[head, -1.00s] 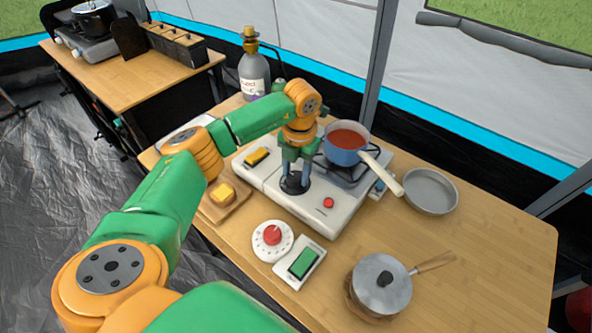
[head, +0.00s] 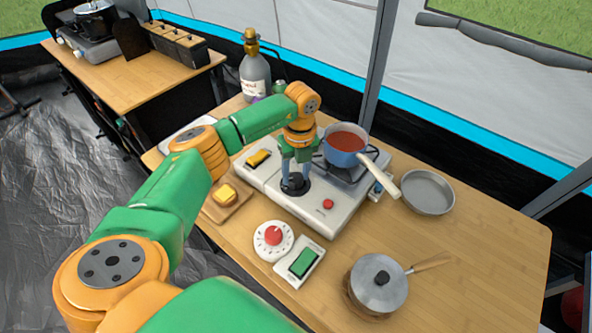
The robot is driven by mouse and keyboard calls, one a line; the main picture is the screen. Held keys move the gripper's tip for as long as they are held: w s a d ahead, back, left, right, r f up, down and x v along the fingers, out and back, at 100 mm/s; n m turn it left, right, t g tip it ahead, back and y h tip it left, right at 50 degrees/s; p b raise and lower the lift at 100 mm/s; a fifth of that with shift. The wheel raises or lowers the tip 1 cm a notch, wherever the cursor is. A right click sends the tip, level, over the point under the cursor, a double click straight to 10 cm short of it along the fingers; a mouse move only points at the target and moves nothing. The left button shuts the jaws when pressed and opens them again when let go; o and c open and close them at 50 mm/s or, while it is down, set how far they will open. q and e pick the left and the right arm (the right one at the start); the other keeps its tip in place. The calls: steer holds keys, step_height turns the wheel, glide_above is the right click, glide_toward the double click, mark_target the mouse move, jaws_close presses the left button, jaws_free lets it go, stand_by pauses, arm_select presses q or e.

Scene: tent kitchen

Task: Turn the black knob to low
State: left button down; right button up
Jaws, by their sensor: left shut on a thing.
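The black knob (head: 294,187) is on the top of the white camp stove (head: 318,212), left of the small red button (head: 328,204). My left gripper (head: 294,178) points straight down and is shut on the black knob. Its fingers hide part of the knob, and I cannot read any setting mark. A blue pot (head: 345,158) of red liquid stands on the burner at the stove's right. My right gripper is not in view.
A white dial timer (head: 261,246) and a device with a green screen (head: 303,262) lie in front of the stove. A lidded pan (head: 374,292) and an empty pan (head: 428,194) stand to the right. A butter board (head: 222,212) is at left, a grey bottle (head: 255,76) behind.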

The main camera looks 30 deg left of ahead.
mark_target(297, 176)
arm_select(q)
steer(key=shift+s+n, duration=0.1)
steer(key=shift+n, duration=0.9)
steer(key=shift+f+p, duration=0.1)
steer(key=shift+p, duration=0.2)
steer(key=shift+c, duration=1.6)
jaws_free()
steer(key=r, duration=0.2)
steer(key=r+b, duration=0.1)
steer(key=r, duration=0.3)
steer(key=shift+w+r+b, duration=0.2)
steer(key=shift+w+b, duration=0.05)
steer(key=shift+b, duration=0.1)
steer(key=shift+r, duration=0.4)
